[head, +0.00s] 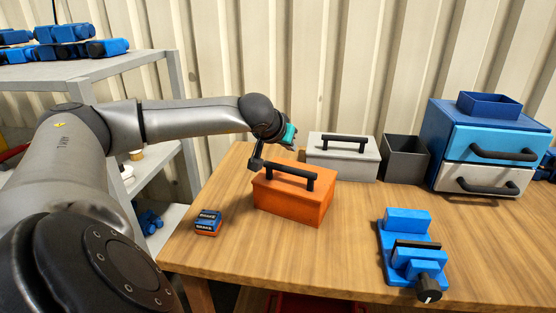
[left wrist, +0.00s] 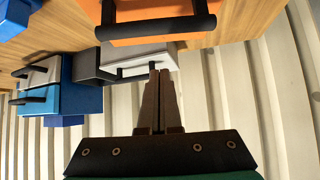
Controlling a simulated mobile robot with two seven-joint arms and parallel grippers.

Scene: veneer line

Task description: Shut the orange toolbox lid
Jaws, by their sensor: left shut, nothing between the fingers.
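The orange toolbox (head: 292,205) stands on the wooden workbench with a black handle on its lid (head: 268,187). The lid looks level and down on the box; I see no gap along the front. My left gripper (head: 257,162) is shut and empty, just behind the toolbox's back left corner, close to the lid. I cannot tell if it touches. In the left wrist view, the shut fingers (left wrist: 159,98) point toward the orange toolbox (left wrist: 158,30) at the top of the picture. My right gripper is not in view.
A grey toolbox (head: 342,166) and a dark open bin (head: 405,158) stand behind, to the right. A blue drawer unit (head: 480,137) is at the far right. A blue vise (head: 408,250) and a small blue-orange box (head: 208,223) flank the toolbox. The bench front is clear.

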